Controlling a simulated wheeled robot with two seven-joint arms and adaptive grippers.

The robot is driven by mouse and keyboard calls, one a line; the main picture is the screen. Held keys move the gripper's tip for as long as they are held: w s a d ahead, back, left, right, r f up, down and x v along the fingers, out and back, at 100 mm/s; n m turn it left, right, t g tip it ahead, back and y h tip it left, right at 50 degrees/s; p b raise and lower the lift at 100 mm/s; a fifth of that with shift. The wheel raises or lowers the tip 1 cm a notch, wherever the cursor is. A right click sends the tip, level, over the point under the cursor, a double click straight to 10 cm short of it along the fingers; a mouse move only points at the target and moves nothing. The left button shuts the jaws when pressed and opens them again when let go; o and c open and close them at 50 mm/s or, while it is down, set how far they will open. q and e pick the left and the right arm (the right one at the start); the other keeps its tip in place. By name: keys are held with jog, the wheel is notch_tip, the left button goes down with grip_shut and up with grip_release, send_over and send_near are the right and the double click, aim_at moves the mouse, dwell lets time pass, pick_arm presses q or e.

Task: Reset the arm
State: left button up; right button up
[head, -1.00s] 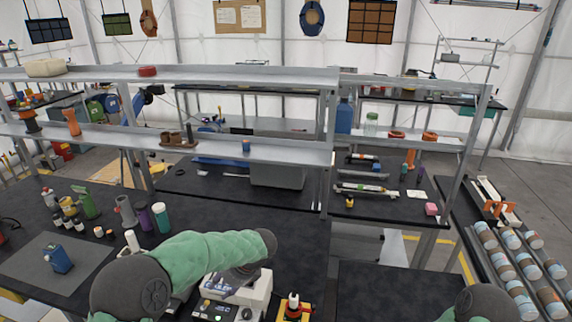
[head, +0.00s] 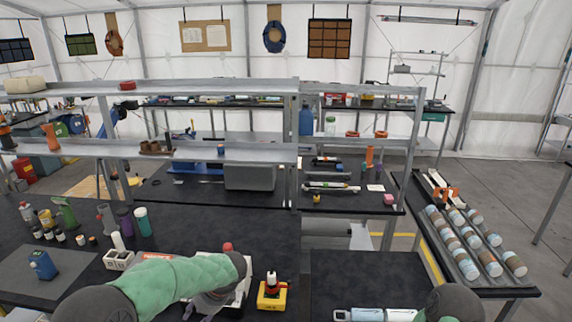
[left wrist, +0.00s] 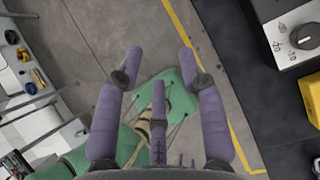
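My left arm (head: 180,278) has a green sleeve and is bent over the near edge of the dark bench in the head view. Its gripper is not clearly visible there. In the left wrist view my left gripper (left wrist: 160,60) has purple fingers spread apart, with nothing between them, above the concrete floor. A green form shows behind the fingers. Of my right arm (head: 450,302) only a dark joint and a bit of green show at the bottom right of the head view. My right gripper is out of view.
A white device and a yellow box with a red knob (head: 271,292) stand by my left arm. A rack of cylinders (head: 470,240) stands at right. The right bench's middle (head: 365,275) is clear.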

pick_arm(q)
jog(key=s+d+f+n+g+h+b, duration=0.15)
jog(key=s+d+f+n+h, duration=0.35)
jog(key=f, duration=0.6)
jog(key=s+d+f+n+g+h+b, duration=0.1)
jog(key=s+d+f+n+h+b, duration=0.15)
jog(key=s+d+f, duration=0.65)
jog(key=s+f+n+t+h+b, duration=0.2)
jog(key=s+f+n, duration=0.7)
jog(key=f+n, duration=0.4)
jog(key=shift+d+f+n+t+h, duration=0.35)
jog(key=shift+d+f+n, duration=0.1)
jog(key=shift+n, duration=0.7)
pick_arm(e)
notch_tip(320, 180, down, 6)
jog(key=shift+w+f, duration=0.25)
jog(key=shift+w, duration=0.1)
